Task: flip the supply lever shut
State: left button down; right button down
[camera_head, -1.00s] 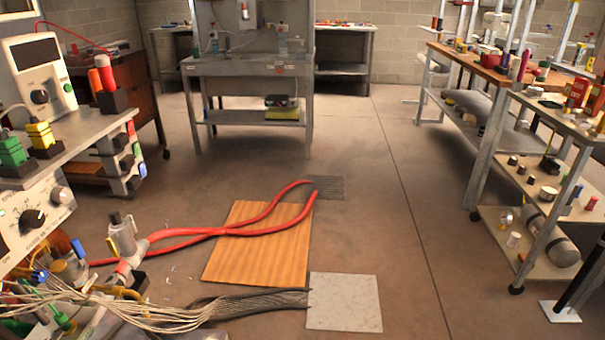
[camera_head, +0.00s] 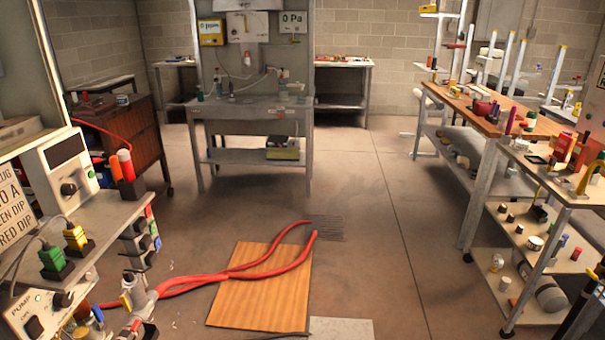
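A white wall-mounted unit (camera_head: 248,25) hangs on a grey panel above the back bench. Small pipes or fittings (camera_head: 247,63) show below it. A supply lever cannot be made out with certainty at this distance. Neither of my grippers is in view.
A grey bench (camera_head: 250,110) stands at the back, with bottles on top. Yellow (camera_head: 211,32) and white (camera_head: 293,21) meters flank the unit. An instrument bench is at left, shelving (camera_head: 485,130) at right. Red hoses (camera_head: 230,273) cross a wooden board (camera_head: 255,305) on the floor; right of them is clear.

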aim_at(96, 311)
jog(key=u, duration=1.3)
